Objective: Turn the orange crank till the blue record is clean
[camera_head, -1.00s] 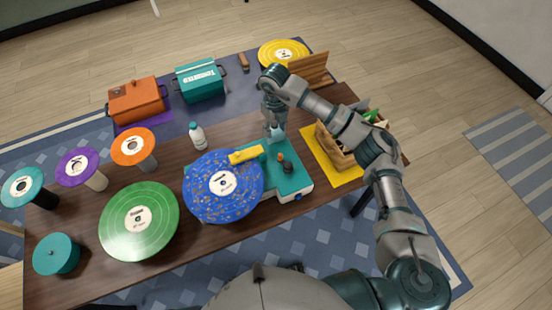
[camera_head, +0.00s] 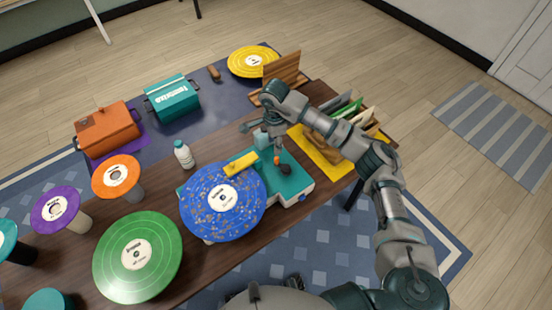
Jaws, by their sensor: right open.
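The blue record (camera_head: 205,215) lies flat on the teal cleaning machine (camera_head: 294,184) and is dotted with many light specks. A yellow bar (camera_head: 241,164) reaches over its far edge. The small orange crank knob (camera_head: 277,160) is on the machine's top, beside a black part (camera_head: 285,169). My right gripper (camera_head: 262,130) is open and empty, with fingers spread, above the machine's far side just beyond the crank. It looks apart from the crank, though the exact gap is hard to judge. My left gripper is not in view.
A white bottle (camera_head: 183,155) stands behind the record. A green record (camera_head: 160,262) lies at front left, with orange (camera_head: 101,176) and purple (camera_head: 42,216) discs on stands further left. A wooden record crate (camera_head: 327,128) sits under my right forearm. An orange box (camera_head: 108,134) and teal box (camera_head: 172,103) stand behind.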

